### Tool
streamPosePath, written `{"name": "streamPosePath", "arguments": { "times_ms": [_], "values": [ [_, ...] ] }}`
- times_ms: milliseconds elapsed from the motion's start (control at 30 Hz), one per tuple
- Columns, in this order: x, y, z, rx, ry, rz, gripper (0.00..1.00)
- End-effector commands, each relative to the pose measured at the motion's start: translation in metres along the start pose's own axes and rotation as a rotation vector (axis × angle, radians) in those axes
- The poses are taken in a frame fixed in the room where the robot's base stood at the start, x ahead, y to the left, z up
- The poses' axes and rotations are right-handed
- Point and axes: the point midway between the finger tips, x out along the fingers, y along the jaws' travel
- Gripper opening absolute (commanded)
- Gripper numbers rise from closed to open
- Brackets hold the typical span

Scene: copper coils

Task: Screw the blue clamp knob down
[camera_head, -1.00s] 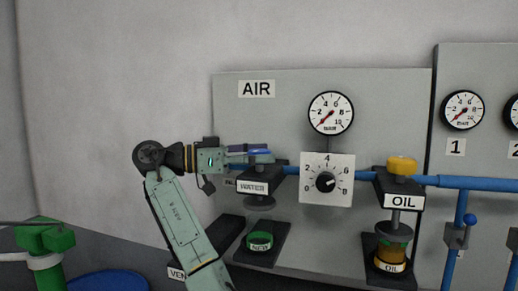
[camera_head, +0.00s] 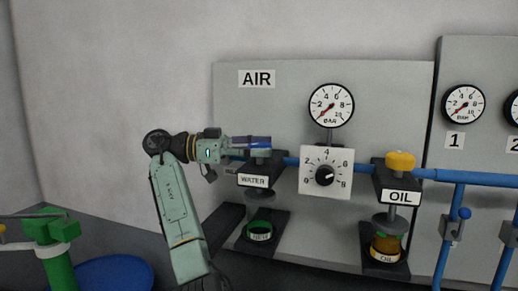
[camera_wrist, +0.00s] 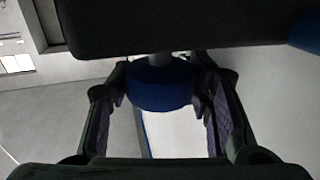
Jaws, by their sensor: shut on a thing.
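The blue clamp knob (camera_wrist: 160,86) sits between my two finger pads in the wrist view, on a short pale stem under a dark block. My gripper (camera_wrist: 165,100) is shut on it from both sides. In the head view my gripper (camera_head: 262,143) reaches from the left over the black WATER clamp bracket (camera_head: 254,181) and mostly hides the knob. Below the bracket, a green ring-shaped part (camera_head: 260,231) labelled NEW sits in a dark holder (camera_head: 242,245). The clamp's post and disc between them are dark and hard to make out.
To the right are a dial (camera_head: 325,176), the OIL clamp with a yellow knob (camera_head: 400,160), and a blue pipe (camera_head: 465,178). A pressure gauge (camera_head: 330,105) is above. A green fixture (camera_head: 50,230) and a blue drum (camera_head: 115,272) stand at lower left.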

Motion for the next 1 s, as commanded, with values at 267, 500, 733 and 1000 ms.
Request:
{"name": "streamPosePath", "arguments": {
  "times_ms": [267,500,733,1000],
  "values": [
    [0.001,0.000,0.000,0.000,-0.002,0.001,0.63],
    [0.001,0.000,0.000,0.000,-0.001,0.000,0.68],
    [-0.006,0.000,0.000,0.000,-0.001,-0.001,0.68],
    [-0.050,0.000,0.000,-0.003,-0.003,-0.004,0.68]
  ]
}}
